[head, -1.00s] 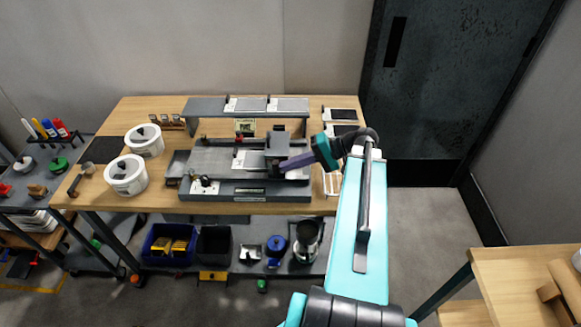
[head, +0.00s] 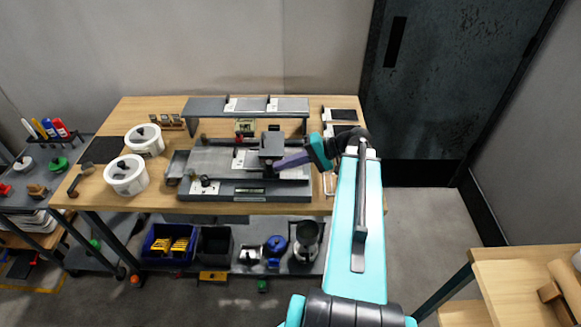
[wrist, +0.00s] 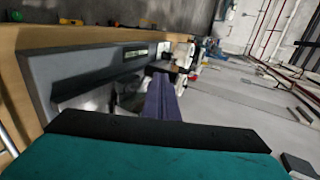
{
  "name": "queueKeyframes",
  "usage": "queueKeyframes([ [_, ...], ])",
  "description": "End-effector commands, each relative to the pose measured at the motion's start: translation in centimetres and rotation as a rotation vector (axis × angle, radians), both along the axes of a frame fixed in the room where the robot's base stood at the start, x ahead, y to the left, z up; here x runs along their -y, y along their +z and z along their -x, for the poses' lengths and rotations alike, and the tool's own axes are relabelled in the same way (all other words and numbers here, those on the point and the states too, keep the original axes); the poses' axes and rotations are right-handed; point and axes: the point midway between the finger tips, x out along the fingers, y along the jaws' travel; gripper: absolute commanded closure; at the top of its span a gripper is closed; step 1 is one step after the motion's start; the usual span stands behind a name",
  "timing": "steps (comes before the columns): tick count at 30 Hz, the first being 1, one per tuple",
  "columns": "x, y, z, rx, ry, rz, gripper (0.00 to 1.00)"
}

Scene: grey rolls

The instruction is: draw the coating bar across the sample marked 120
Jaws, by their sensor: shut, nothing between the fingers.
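A flat grey coating machine (head: 215,160) stands on the wooden bench, with a raised dark block (head: 272,142) over the right part of its bed. A pale sheet (head: 239,157) lies on the bed, partly hidden by the block. I cannot read any 120 mark, and I cannot make out the coating bar separately from the block. My gripper (head: 278,166) has a teal body and purple fingers. The fingers point left, shut, with their tips beside the block's lower right; contact is unclear. In the wrist view the purple fingers (wrist: 160,100) reach toward the machine's dark parts.
A raised shelf (head: 215,106) with several pale sheets stands behind the machine. Dark-framed cards (head: 341,114) lie at the right. Bins (head: 171,245) and vessels sit on the shelf below. A tool cart (head: 45,165) stands left.

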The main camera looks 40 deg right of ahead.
Motion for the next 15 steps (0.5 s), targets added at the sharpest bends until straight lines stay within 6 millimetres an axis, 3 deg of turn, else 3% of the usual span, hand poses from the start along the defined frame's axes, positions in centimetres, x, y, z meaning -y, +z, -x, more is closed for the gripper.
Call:
queueKeyframes([
  [15,-0.89,0.00,-0.62,0.000,0.001,0.000,1.00],
])
